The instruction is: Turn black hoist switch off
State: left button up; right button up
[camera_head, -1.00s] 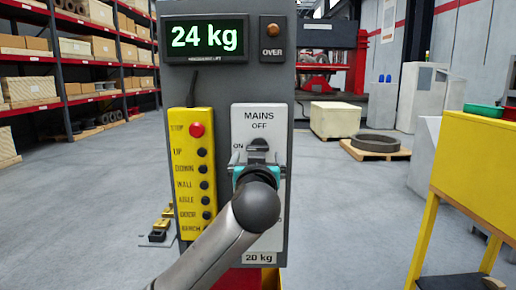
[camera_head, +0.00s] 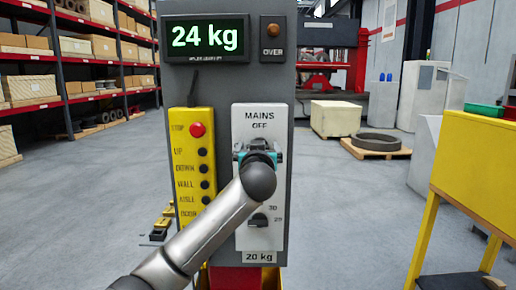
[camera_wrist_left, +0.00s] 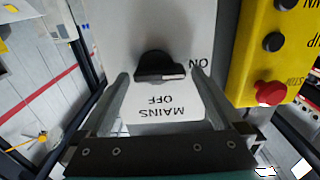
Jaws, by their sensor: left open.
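The black hoist switch (camera_wrist_left: 160,66) is a rotary knob on the white MAINS panel (camera_head: 277,185). In the left wrist view, which is upside down, its pale mark lies toward the word ON, with OFF printed nearer the gripper. My left gripper (camera_wrist_left: 160,80) is open, with one finger on each side of the knob and visible gaps to both. In the head view, my left gripper (camera_head: 258,150) is in front of the panel just below OFF and hides the knob. I cannot tell how deep the fingertips reach. My right gripper is not in view.
A second black knob (camera_head: 258,220) marked 30 and 20 sits lower on the panel. The yellow button box (camera_head: 182,160) with its red STOP button (camera_head: 197,130) is close on the left. A display (camera_head: 206,38) reads 24 kg. A yellow table (camera_head: 475,150) stands at the right.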

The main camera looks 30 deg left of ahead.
pick_arm(q)
jog(key=c, duration=1.3)
jog(key=shift+w+d+f+m+p, duration=0.1)
jog(key=shift+d+m+p, duration=0.05)
jog(key=shift+m+p, duration=2.5)
jog(key=shift+w+d+r+m+p, duration=0.15)
jog(key=shift+m+p, duration=1.95)
jog(key=shift+m, duration=1.05)
jog(key=shift+d+f+m+p, duration=0.15)
jog(key=shift+m+p, duration=2.2)
jog(key=shift+m, duration=0.55)
